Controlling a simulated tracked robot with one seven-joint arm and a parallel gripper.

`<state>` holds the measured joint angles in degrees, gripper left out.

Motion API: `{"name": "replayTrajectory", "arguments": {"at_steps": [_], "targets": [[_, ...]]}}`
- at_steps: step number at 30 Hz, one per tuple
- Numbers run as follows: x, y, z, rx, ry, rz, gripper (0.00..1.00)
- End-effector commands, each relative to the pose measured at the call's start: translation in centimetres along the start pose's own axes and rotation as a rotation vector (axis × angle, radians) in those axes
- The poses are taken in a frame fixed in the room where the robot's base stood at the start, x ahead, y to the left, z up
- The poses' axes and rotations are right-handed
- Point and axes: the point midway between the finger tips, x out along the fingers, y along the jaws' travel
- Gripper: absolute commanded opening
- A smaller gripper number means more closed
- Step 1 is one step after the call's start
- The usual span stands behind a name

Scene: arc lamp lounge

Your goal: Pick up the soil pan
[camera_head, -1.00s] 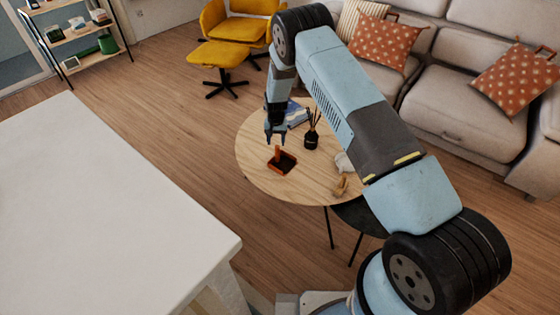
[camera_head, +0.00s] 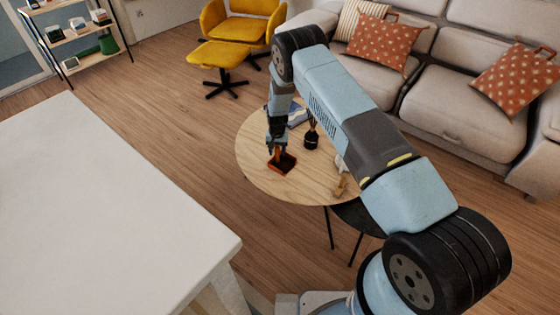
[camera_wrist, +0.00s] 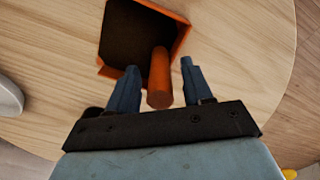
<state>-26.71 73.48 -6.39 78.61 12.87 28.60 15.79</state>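The soil pan (camera_head: 286,165) lies on the round wooden table, an orange square pan with a dark inside and an orange handle. In the wrist view the pan (camera_wrist: 134,32) is at the top, and its handle (camera_wrist: 159,82) points toward me. My gripper (camera_wrist: 158,78) is open, with one finger on each side of the handle and a visible gap to it on both sides. In the head view my gripper (camera_head: 275,153) is right over the handle and partly hides it. I cannot tell how far above the table the fingertips are.
The round table (camera_head: 258,172) also bears a dark reed diffuser (camera_head: 311,139), a blue and white book (camera_head: 298,114) and a small tan object (camera_head: 341,186). A white table (camera_head: 100,210) fills the left front. A sofa (camera_head: 450,105) stands behind.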

Motion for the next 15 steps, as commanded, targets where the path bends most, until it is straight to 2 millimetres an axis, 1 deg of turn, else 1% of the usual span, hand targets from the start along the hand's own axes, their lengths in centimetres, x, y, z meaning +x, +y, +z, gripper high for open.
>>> {"name": "replayTrajectory", "arguments": {"at_steps": [1, 2, 15], "targets": [[-0.01, 0.0, 0.0, 0.0, 0.0, 0.0, 0.45], [-0.01, 0.0, 0.0, 0.0, 0.0, 0.0, 0.42], [-0.03, -0.01, 0.0, 0.0, 0.0, 0.0, 0.0]]}}
